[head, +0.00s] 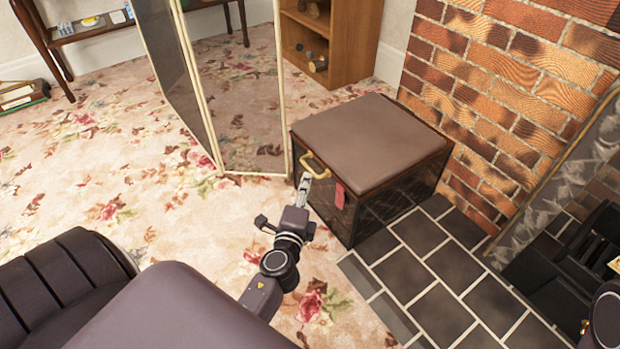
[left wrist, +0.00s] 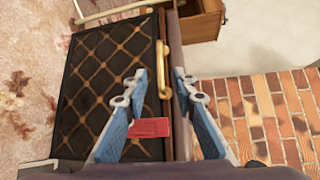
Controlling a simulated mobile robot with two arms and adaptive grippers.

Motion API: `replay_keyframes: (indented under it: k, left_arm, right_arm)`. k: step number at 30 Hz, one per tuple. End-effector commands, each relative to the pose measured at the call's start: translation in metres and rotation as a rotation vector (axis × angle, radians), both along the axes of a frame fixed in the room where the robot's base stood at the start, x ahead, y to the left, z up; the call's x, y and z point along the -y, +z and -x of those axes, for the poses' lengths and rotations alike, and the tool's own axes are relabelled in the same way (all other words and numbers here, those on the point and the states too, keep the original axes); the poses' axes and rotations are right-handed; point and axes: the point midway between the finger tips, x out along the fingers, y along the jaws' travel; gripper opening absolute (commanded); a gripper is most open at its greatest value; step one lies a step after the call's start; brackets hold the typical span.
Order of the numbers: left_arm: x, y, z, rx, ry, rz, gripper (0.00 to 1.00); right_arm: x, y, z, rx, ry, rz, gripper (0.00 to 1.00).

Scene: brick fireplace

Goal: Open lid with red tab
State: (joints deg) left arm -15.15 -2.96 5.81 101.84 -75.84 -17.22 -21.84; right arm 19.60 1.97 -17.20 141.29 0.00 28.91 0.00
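The box (head: 385,205) is a dark chest with a padded brown lid (head: 370,135), which lies closed. A gold handle (head: 315,162) is on the lid's front edge, and a red tab (head: 339,195) hangs below that edge, to the right of the handle. My left gripper (head: 305,182) is at the front of the box, close to the handle. In the left wrist view its blue fingers (left wrist: 158,75) are apart with nothing gripped, and the handle (left wrist: 163,70) and red tab (left wrist: 149,127) show between them. I cannot tell whether a fingertip touches the handle. My right gripper does not show.
A folding screen (head: 235,95) stands behind and left of the box. A wooden shelf (head: 345,45) is behind it. A brick wall (head: 500,80) and dark hearth tiles (head: 430,265) lie to the right. The floral carpet (head: 110,170) is clear at left.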

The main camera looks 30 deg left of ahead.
Motion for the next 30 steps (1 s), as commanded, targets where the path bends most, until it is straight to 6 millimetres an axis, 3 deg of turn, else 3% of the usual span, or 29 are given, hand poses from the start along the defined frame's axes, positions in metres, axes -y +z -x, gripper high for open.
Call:
replay_keyframes:
  k: [15, 26, 30]
  left_arm:
    - [-0.027, -0.010, -0.063, 0.001, 0.001, -0.001, 0.25]
    - [-0.029, -0.010, -0.068, 0.000, 0.001, 0.000, 0.25]
    - [-0.029, -0.010, -0.068, 0.000, 0.000, 0.000, 0.11]
  right_arm:
    - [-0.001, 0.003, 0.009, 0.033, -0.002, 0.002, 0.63]
    - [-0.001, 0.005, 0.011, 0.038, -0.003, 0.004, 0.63]
    - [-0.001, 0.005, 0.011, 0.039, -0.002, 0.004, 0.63]
